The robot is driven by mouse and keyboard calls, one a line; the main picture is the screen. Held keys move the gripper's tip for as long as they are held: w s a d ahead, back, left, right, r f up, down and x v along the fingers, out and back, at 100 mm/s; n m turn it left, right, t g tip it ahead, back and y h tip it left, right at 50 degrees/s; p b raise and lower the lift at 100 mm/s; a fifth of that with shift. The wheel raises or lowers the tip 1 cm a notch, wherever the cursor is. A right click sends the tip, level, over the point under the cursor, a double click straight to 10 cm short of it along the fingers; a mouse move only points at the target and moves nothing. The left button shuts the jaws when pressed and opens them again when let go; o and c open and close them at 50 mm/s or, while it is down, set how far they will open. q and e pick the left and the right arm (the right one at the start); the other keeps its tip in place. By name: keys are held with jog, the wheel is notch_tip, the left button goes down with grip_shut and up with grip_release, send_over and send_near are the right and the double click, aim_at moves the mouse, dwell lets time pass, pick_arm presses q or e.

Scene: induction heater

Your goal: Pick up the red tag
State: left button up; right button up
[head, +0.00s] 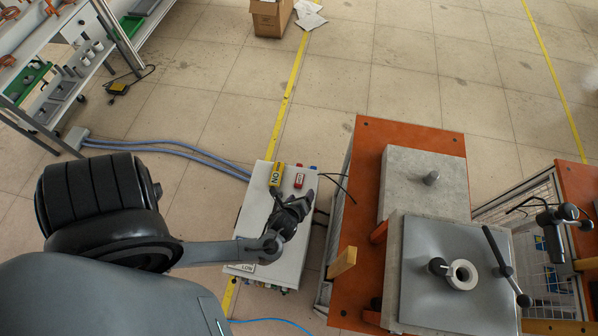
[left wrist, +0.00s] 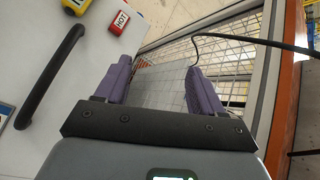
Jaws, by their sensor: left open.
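The red tag (head: 299,181) lies on the top of a white box (head: 250,225), to the right of a yellow tag (head: 277,175). In the left wrist view the red tag (left wrist: 119,22) reads HOT and sits near the top, left of my left gripper's fingers. My left gripper (left wrist: 156,75) is open, with two purple fingers apart and nothing between them. In the head view my left gripper (head: 297,206) is over the right part of the box, close to the red tag on its near side. My right gripper is not seen.
The box has a dark handle (left wrist: 50,78). An orange-topped bench (head: 350,255) with a grey block and a metal plate stands right of the box. A wire mesh panel and black cable (left wrist: 250,40) are beyond my fingers. Blue hoses (head: 170,148) cross the floor at left.

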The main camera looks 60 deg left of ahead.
aim_at(298, 185)
pick_arm(q)
jog(key=a+f+m+y+b, duration=0.1)
jog(key=f+m+b, duration=0.1)
jog(key=f+b, duration=0.3)
jog(key=a+f+m+y+b, duration=0.1)
jog(key=a+f+b, duration=0.1)
jog(key=f+b, duration=0.3)
jog(key=a+f+m+t+y+b, duration=0.1)
jog(key=a+f+m+b, duration=0.1)
jog(key=f+b, duration=0.4)
jog(key=shift+s+a+f+m+y, duration=0.1)
jog(key=shift+s+f+m+y, duration=0.1)
jog(key=shift+f, duration=0.85)
jog(key=shift+s+a+f+m+y, duration=0.1)
jog(key=shift+s+f+y, duration=0.1)
jog(key=shift+f, duration=0.8)
jog(key=shift+w+a+f+b, duration=0.3)
jog(key=shift+a+f+b, duration=0.05)
jog(key=b+x, duration=0.2)
jog(key=x, duration=0.3)
jog(key=shift+r, duration=0.1)
jog(key=b+x, duration=0.3)
jog(key=x, duration=0.1)
jog(key=shift+w+a+f, duration=0.2)
jog(key=shift+w+a, duration=0.15)
jog(key=shift+a, duration=0.05)
jog(key=shift+c, duration=0.5)
jog(key=c, duration=1)
jog(key=shift+r, duration=0.1)
